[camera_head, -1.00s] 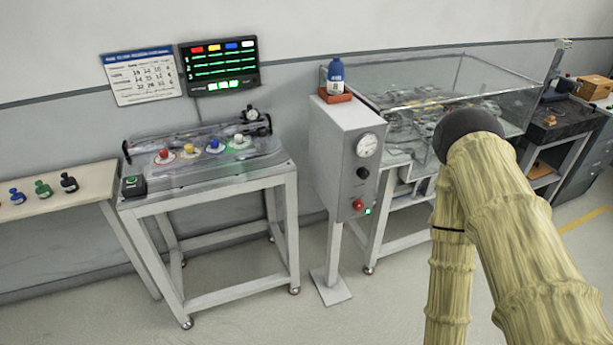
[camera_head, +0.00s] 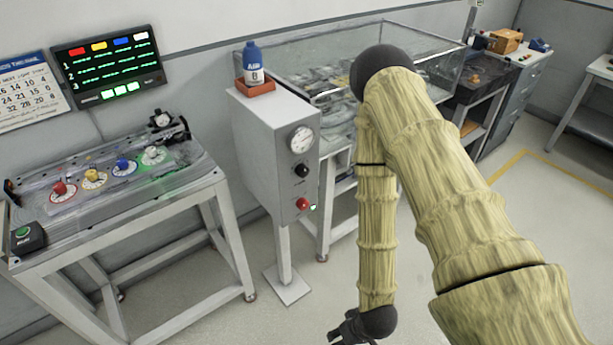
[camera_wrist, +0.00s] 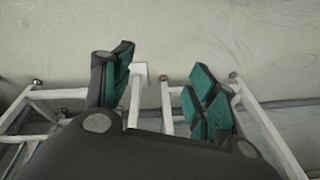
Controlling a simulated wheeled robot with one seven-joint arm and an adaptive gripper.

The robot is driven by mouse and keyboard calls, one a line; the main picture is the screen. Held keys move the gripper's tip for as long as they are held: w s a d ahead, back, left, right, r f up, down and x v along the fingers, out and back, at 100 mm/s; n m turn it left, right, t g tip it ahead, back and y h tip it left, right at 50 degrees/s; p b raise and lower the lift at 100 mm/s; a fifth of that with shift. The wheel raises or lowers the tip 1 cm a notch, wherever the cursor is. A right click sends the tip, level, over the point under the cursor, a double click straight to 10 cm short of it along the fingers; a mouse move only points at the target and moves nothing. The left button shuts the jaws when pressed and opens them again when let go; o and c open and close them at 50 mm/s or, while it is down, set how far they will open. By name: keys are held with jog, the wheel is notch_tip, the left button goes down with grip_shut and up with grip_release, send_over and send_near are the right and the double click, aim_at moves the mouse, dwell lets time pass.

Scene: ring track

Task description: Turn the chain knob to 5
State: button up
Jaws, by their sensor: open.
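A grey control cabinet (camera_head: 265,150) on a post carries a white round dial (camera_head: 302,139), a black knob (camera_head: 301,170) below it and a red button (camera_head: 303,204). Red (camera_head: 60,190), yellow (camera_head: 92,177), blue (camera_head: 123,166) and white (camera_head: 152,154) knobs stand on round dials on the left table. No label marks which is the chain knob, and the settings are too small to read. My gripper (camera_head: 355,328) hangs low at the bottom of the head view, apart from cabinet and table. The wrist view shows its fingers (camera_wrist: 165,88) apart, with nothing between them.
A lit screen (camera_head: 107,66) and a calendar (camera_head: 30,92) hang on the wall. A blue bottle (camera_head: 253,62) stands in an orange tray (camera_head: 256,88) on the cabinet. A glass-sided case (camera_head: 330,60) is behind my arm. The floor (camera_head: 230,320) before the cabinet is clear.

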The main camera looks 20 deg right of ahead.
jog(key=w+r+n+t+y+b, duration=0.1)
jog(key=w+r+t+b, duration=0.2)
jog(key=w, duration=0.6)
jog(key=w+r+n+t+y, duration=0.1)
jog(key=w+r+t+y, duration=0.2)
jog(key=w, duration=0.6)
jog(key=n+t+b, duration=0.2)
jog(key=t+b, duration=0.1)
jog(key=t, duration=0.6)
send_near(305, 174)
jog(key=shift+y, duration=0.4)
jog(key=p+x, duration=0.2)
jog(key=x, duration=0.6)
jog(key=shift+d, duration=0.2)
jog(key=c, duration=1)
